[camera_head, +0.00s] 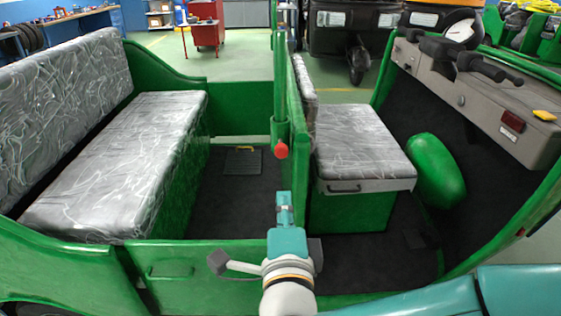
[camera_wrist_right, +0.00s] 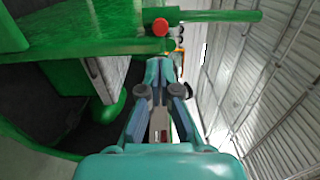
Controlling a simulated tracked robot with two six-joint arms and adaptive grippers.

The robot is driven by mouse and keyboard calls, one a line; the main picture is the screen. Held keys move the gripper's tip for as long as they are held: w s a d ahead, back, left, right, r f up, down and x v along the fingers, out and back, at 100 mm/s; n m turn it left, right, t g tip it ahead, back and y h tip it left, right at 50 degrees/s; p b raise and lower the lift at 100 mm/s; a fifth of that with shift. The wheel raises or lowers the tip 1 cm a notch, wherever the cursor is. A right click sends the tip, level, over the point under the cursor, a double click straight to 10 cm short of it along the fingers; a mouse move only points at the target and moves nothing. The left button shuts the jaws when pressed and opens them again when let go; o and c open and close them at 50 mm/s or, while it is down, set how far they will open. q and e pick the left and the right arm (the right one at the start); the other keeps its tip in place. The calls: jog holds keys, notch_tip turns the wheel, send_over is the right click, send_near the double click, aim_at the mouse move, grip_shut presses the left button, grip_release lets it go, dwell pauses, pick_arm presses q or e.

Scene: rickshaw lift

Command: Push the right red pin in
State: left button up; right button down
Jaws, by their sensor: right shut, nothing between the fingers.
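A red pin (camera_head: 281,150) with a round head sits on the green upright post (camera_head: 279,100) between the rear bench and the front seat. The red pin also shows in the right wrist view (camera_wrist_right: 160,26), just beyond the fingertips. My right gripper (camera_head: 284,198) is teal and stands below the pin in the head view, apart from it. In the right wrist view its fingers (camera_wrist_right: 160,62) are closed together and empty, pointing toward the pin, with a small gap that is hard to judge. My left gripper is not in view.
The green rickshaw body surrounds the gripper. A grey patterned rear bench (camera_head: 120,150) is at left and a front seat (camera_head: 358,142) at right. A low green side panel (camera_head: 190,270) is near. The dark floor (camera_head: 235,200) between the seats is mostly clear.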

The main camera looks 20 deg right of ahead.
aim_at(281, 153)
jog(key=p+x, duration=0.1)
jog(key=x, duration=1.1)
jog(key=shift+w, duration=0.3)
jog(key=shift+f, duration=0.1)
jog(key=shift+w+d+f+b, duration=0.1)
jog(key=shift+w+d+b, duration=0.05)
jog(key=shift+w+b, duration=0.2)
jog(key=shift+w+d+b, duration=0.15)
jog(key=shift+w+b, duration=0.2)
jog(key=shift+b, duration=0.05)
jog(key=shift+w, duration=0.2)
jog(key=shift+s+r, duration=0.1)
jog(key=shift+r, duration=0.15)
